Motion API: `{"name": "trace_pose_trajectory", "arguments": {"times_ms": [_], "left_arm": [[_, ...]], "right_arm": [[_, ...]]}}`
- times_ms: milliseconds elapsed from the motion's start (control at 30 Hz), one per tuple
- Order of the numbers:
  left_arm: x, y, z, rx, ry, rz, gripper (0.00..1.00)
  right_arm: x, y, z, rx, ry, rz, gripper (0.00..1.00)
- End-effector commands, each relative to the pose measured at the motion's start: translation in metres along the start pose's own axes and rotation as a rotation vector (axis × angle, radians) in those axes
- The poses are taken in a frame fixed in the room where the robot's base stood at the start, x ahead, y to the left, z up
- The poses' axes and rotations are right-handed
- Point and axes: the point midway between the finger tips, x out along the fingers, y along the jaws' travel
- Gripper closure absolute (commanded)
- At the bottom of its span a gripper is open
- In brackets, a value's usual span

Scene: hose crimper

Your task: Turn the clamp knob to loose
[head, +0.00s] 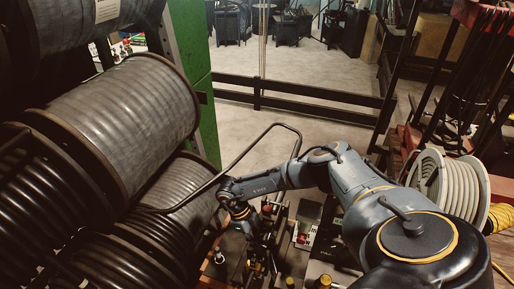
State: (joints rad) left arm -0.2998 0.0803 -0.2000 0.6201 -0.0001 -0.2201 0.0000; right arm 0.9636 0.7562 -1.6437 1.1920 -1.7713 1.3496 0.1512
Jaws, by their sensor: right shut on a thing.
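My right gripper (257,267) reaches down from its wrist over the crimper bench at the bottom centre of the head view. It is shut on what appears to be the clamp knob, which its fingers and the wrist mostly hide. I cannot make out the knob's turn position. A small dark-topped fitting (220,257) stands on the bench just left of the gripper, apart from it. My left gripper is not in view.
Large reels of dark hose (150,110) fill the left side, close to my right wrist. A bent metal bar (250,148) rises behind the wrist. A white reel (455,185) stands at right. Small parts crowd the bench. Open floor (300,75) lies beyond.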

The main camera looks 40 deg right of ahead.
Motion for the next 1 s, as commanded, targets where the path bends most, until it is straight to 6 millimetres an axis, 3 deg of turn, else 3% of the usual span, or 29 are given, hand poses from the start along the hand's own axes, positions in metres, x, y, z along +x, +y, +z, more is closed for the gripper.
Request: {"name": "trace_pose_trajectory", "arguments": {"times_ms": [300, 833, 867, 900, 967, 1000], "left_arm": [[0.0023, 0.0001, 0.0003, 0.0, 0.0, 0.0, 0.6], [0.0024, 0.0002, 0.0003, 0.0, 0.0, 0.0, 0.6], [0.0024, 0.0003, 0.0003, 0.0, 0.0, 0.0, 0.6], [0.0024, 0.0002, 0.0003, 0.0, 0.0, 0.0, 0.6], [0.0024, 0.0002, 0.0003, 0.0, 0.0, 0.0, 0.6], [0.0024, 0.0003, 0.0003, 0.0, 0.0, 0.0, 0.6]], "right_arm": [[0.0002, 0.0005, -0.0001, -0.107, 0.0, -0.045, 1.0], [0.0001, 0.0007, -0.0002, -0.127, 0.0, -0.052, 1.0], [0.0001, 0.0007, -0.0002, -0.127, 0.0, -0.052, 0.83], [0.0001, 0.0007, -0.0002, -0.127, 0.0, -0.052, 0.75], [0.0001, 0.0007, -0.0002, -0.126, 0.0, -0.052, 0.64], [0.0001, 0.0007, -0.0002, -0.126, 0.0, -0.052, 0.64]]}}
